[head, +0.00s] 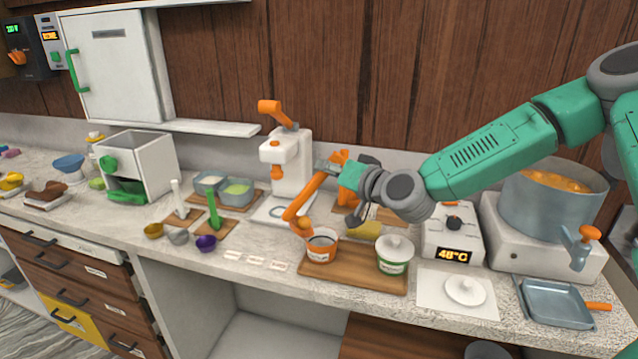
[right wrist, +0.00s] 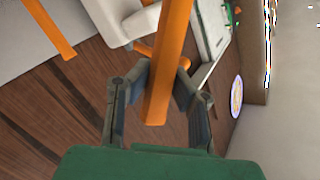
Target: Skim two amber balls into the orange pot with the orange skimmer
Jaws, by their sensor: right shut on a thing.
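My right gripper (head: 350,183) is shut on the orange skimmer (head: 309,196), which slants down and left from it. In the right wrist view its handle (right wrist: 168,65) passes between the fingers (right wrist: 155,95). The skimmer's low end is at the left rim of the orange-banded pot (head: 320,252); I cannot tell whether it touches. An orange round shape (head: 304,227) shows there, too small to tell as ball or skimmer. The orange pot stands open and upright on a wooden board. Amber balls (head: 556,181) show in the large grey pot at the right. My left gripper is not in view.
A white press with an orange lever (head: 289,165) stands behind. A temperature unit (head: 452,236), white lid (head: 465,291) and blue-grey tray (head: 553,303) lie to the right. Small bowls are left.

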